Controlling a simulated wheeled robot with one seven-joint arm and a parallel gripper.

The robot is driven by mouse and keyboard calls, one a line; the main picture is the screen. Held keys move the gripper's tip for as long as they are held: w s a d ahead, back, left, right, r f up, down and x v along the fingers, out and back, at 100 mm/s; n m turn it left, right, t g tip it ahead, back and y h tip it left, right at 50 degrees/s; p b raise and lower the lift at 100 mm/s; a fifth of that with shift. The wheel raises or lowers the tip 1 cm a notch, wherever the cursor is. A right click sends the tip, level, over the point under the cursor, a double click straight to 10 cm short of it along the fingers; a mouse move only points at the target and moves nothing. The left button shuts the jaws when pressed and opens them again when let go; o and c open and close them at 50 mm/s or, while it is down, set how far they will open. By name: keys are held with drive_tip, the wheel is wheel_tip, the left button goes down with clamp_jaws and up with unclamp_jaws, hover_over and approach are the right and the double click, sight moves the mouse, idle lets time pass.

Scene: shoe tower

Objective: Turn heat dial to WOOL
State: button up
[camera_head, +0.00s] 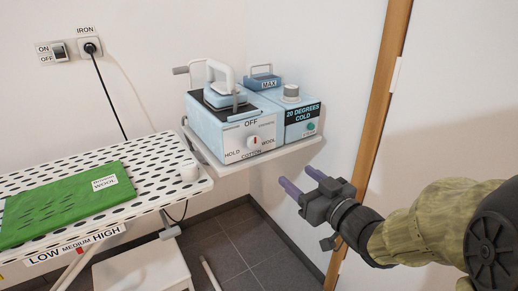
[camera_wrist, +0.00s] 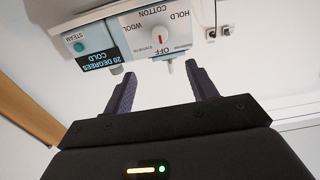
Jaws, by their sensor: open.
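The heat dial (camera_head: 254,141) is a white round knob with a red mark on the front of the light blue ironing station (camera_head: 224,137). Labels around it read OFF at the top, WOOL at the right, COTTON at the bottom and HOLD at the left. The dial also shows upside down in the wrist view (camera_wrist: 158,37), where its red mark points toward OFF. My gripper (camera_head: 298,177) is open and empty, right of and below the station and apart from it. In the wrist view its two purple fingers (camera_wrist: 160,72) frame the space before the dial.
A blue tank unit (camera_head: 302,113) reading 20 DEGREES COLD stands right of the station on a white shelf. An iron (camera_head: 225,88) rests on top. The ironing board (camera_head: 150,157) with green cloth (camera_head: 66,207) is at left. A wooden door frame (camera_head: 370,130) stands close to my arm.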

sight(255, 143)
drive_tip(key=shift+w, duration=0.1)
drive_tip(key=p+x, duration=0.1)
drive_tip(key=p, duration=0.2)
drive_tip(key=p+x, duration=0.2)
drive_tip(key=p, duration=0.1)
drive_tip(key=p+x, duration=0.2)
drive_tip(key=p, duration=0.1)
drive_tip(key=shift+w+r, duration=0.1)
drive_tip(key=shift+r, duration=0.2)
drive_tip(key=shift+w+a+f+p, duration=0.15)
drive_tip(key=shift+a+p, duration=0.1)
drive_tip(key=shift+p, duration=0.85)
drive_tip(key=b+x, duration=0.1)
drive_tip(key=x, duration=1)
drive_tip(key=shift+w+a+f, duration=0.15)
drive_tip(key=shift+w, duration=0.1)
drive_tip(key=c, duration=1)
